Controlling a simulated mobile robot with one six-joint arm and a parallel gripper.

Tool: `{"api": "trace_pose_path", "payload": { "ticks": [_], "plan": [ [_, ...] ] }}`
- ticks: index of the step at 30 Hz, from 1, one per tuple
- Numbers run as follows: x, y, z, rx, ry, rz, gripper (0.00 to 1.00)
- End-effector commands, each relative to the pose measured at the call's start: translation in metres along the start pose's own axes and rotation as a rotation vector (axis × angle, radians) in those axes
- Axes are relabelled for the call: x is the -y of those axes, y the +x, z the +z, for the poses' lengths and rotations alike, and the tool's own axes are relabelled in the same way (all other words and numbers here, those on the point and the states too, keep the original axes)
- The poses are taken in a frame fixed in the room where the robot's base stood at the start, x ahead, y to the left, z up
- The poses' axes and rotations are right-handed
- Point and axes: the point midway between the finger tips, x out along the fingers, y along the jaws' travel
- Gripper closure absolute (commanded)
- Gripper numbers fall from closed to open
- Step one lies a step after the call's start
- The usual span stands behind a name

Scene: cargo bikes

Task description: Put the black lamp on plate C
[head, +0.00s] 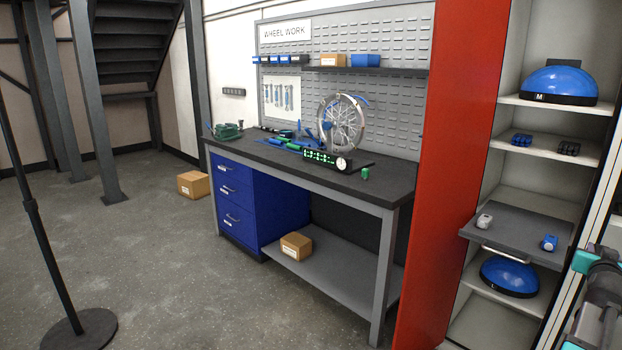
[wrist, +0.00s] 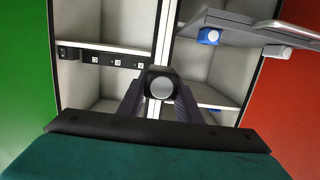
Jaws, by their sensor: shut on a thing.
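My gripper (wrist: 159,104) is shut on a black lamp (wrist: 150,75) with a round pale lens facing the camera. The wrist picture looks upside down. Beyond the lamp, to the left in that view, a row of small dark plates (wrist: 94,60) with white labels sits along a shelf of a pale cabinet. The labels are too small to read, so I cannot tell which is plate C. The lamp is apart from the plates. In the head view, part of my arm shows at the right edge; the fingers and black lamp are not visible there.
A pull-out shelf (head: 520,232) bears a white lamp (head: 484,221) and a blue lamp (head: 549,242); it juts into the wrist view's upper right (wrist: 225,25). Blue helmets (head: 558,84) and a red cabinet side (head: 450,170) stand near. The workbench (head: 385,185) is left.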

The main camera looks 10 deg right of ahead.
Motion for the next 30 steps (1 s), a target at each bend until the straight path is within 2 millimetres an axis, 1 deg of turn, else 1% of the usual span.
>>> {"api": "trace_pose_path", "payload": {
  "ticks": [7,14,30],
  "plan": [
    [0.019,-0.001,0.011,-0.001,-0.004,-0.034,0.92],
    [0.043,-0.002,0.025,0.001,-0.012,-0.082,0.92],
    [0.118,-0.015,0.064,0.001,-0.035,-0.247,0.92]
  ]
}}
